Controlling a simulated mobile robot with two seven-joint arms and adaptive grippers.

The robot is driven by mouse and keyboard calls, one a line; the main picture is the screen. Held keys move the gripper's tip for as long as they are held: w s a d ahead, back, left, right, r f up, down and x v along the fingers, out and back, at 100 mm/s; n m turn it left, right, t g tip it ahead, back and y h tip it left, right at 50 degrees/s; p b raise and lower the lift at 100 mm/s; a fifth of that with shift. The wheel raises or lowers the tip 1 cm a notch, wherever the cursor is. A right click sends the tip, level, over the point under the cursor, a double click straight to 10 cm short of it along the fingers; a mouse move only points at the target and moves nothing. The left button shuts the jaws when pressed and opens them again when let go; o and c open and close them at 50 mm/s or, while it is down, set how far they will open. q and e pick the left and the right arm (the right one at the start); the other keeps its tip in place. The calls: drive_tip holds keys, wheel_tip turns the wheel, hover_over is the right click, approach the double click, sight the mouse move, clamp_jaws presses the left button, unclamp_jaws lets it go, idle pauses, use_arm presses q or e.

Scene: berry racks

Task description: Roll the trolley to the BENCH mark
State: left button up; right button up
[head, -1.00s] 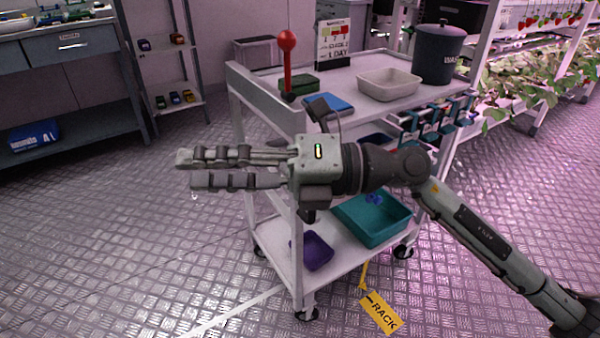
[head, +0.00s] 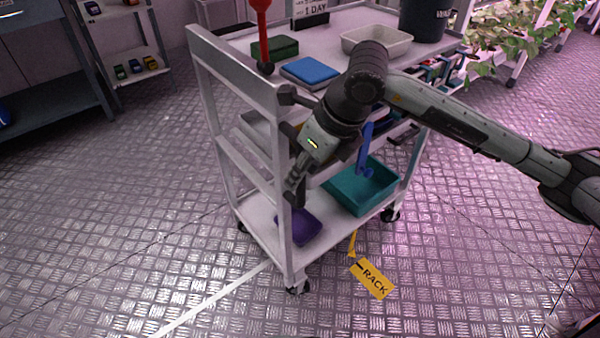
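The white trolley (head: 230,68) stands on castors in the middle of the head view, with its end rail and corner post facing me. My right gripper (head: 296,184) points down beside the near corner post, between the top and bottom shelves. Its fingers look close together, but the post partly hides them, so I cannot tell whether they are open or touching anything. My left gripper is out of view. I see no BENCH mark; a yellow tag reading RACK (head: 372,279) lies by the trolley's foot.
Shelving stands behind left, plants right. Floor at left is clear.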

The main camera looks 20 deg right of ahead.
drive_tip(key=shift+x, duration=1.05)
drive_tip(key=shift+c, duration=0.3)
clamp_jaws()
